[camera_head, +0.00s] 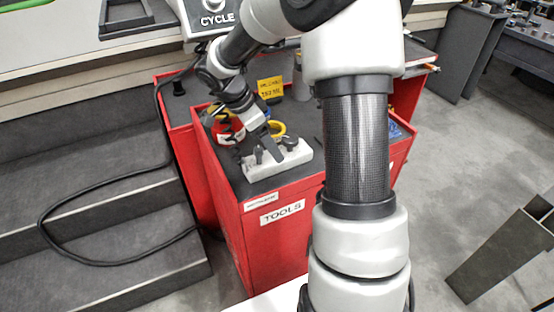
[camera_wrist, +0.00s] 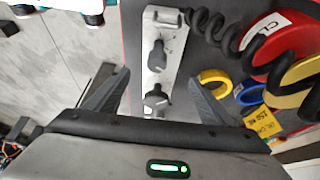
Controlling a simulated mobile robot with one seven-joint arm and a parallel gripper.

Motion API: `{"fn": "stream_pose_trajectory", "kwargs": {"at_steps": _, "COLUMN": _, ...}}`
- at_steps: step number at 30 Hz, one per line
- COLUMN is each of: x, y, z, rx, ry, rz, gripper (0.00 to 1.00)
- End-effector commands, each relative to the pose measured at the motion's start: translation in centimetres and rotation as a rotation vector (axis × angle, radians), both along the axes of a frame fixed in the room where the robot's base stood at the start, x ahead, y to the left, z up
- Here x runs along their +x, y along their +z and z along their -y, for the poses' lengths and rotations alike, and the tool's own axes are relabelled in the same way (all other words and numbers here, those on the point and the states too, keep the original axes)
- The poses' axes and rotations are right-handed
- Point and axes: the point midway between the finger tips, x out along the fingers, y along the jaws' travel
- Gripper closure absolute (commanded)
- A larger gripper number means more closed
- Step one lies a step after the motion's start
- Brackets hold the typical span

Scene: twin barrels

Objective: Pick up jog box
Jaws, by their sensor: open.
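The jog box is a pale grey oblong box (camera_head: 284,160) with black knobs, lying on the dark top of the red tool cabinet (camera_head: 290,236). In the wrist view the jog box (camera_wrist: 163,54) runs upright in the picture, with two black knobs and a coiled black cable beside it. My gripper (camera_head: 262,140) is over the jog box in the head view. In the wrist view its two fingers (camera_wrist: 158,84) stand apart on either side of the box's near part, with nothing held. The gap between fingers and box is hard to judge.
A yellow sign (camera_head: 270,89), a yellow ring (camera_head: 277,129) and a red round item (camera_head: 228,130) sit behind the jog box. A black cable (camera_head: 92,262) hangs over the grey steps at left. Grey floor (camera_head: 450,180) is open at right.

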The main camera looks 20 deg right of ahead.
Motion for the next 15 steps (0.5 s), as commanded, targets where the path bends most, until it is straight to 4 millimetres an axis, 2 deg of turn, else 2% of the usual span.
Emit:
{"fn": "stream_pose_trajectory", "kwargs": {"at_steps": 3, "x": -0.1, "y": -2.1, "z": 0.9, "rx": 0.002, "ry": -0.002, "rz": -0.005, "gripper": 0.24}}
{"fn": "stream_pose_trajectory", "kwargs": {"at_steps": 7, "x": 0.0, "y": -3.8, "z": 1.6, "rx": 0.001, "ry": -0.001, "rz": -0.003, "gripper": 0.24}}
{"fn": "stream_pose_trajectory", "kwargs": {"at_steps": 15, "x": 0.1, "y": -4.6, "z": 2.1, "rx": 0.000, "ry": -0.001, "rz": 0.000, "gripper": 0.24}}
